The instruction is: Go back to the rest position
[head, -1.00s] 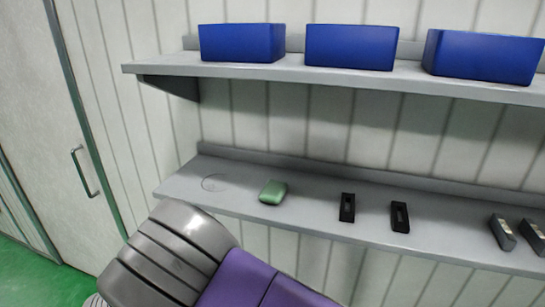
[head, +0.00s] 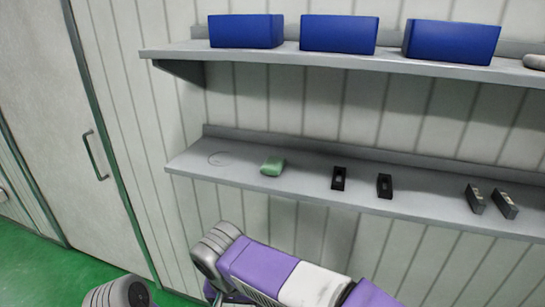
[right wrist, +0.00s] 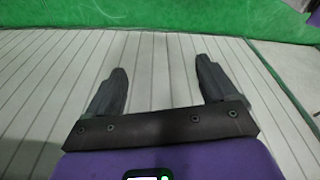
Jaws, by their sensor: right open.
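My right gripper (right wrist: 160,88) shows in the right wrist view with its two dark fingers spread apart and nothing between them. Behind the fingers are a pale panelled wall and a strip of green floor. In the head view a purple and white arm link of mine crosses the bottom middle, below the lower shelf and clear of it. No gripper fingers show in the head view, and my left gripper is out of sight.
Blue bins (head: 338,34) stand on the upper shelf (head: 290,57). A door (head: 70,130) is at the left. Green floor (head: 40,270) lies open at lower left.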

